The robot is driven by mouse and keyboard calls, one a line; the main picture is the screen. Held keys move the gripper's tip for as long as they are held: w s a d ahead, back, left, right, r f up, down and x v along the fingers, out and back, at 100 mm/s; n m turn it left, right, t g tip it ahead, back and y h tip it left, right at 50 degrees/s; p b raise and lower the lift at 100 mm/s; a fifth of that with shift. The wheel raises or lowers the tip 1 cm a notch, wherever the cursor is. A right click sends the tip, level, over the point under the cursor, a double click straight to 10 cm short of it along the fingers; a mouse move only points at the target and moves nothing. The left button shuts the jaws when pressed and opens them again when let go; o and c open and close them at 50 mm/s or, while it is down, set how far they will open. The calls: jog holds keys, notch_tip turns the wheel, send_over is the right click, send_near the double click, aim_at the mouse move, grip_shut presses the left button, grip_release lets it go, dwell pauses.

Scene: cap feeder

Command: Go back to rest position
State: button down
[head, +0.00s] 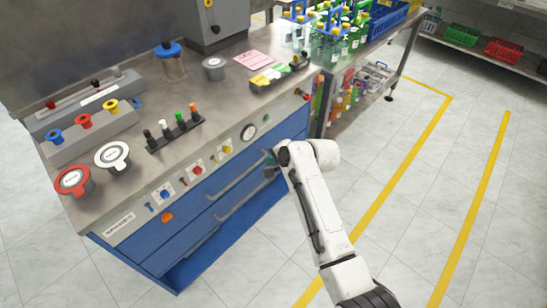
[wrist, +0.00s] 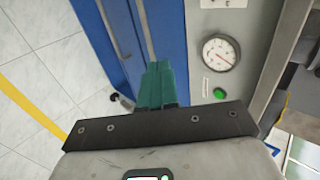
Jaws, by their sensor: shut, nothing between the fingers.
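My gripper (wrist: 157,84) shows in the wrist view with its green fingers together and nothing between them. In the head view my gripper (head: 270,164) is small and partly hidden at the end of my white arm. It is in front of the blue drawer front (head: 222,205) of the workbench, near the right end of the upper drawer handle. I cannot tell whether the fingers touch the bench. The arm reaches in from the lower right of the head view.
The steel workbench (head: 215,118) carries jars, a cap rack and cards. A gauge (head: 248,132) sits on its front panel; it also shows in the wrist view (wrist: 221,54). Bottles in carriers (head: 335,45) stand on a side table. Tiled floor with yellow lines is open at right.

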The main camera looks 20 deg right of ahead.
jog(key=shift+s+d+r, duration=0.2)
jog(key=shift+s+r, duration=0.1)
jog(key=s+d+n+g+h, duration=0.1)
jog(key=s+d+n+g, duration=0.1)
jog(key=s, duration=1.2)
jog(key=s+d+f+n+g+h, duration=0.1)
jog(key=s+d+n, duration=0.4)
jog(key=s, duration=1)
jog(key=s+d+f+n+g+h, duration=0.1)
jog(key=s+d+n+g, duration=0.3)
jog(key=s, duration=1)
jog(key=shift+s+d+f+n+h+p, duration=0.25)
jog(key=shift+h+p, duration=0.2)
jog(key=shift+h, duration=0.45)
jog(key=c, duration=1.8)
grip_release()
jog(key=shift+w+r, duration=0.1)
jog(key=shift+w, duration=0.1)
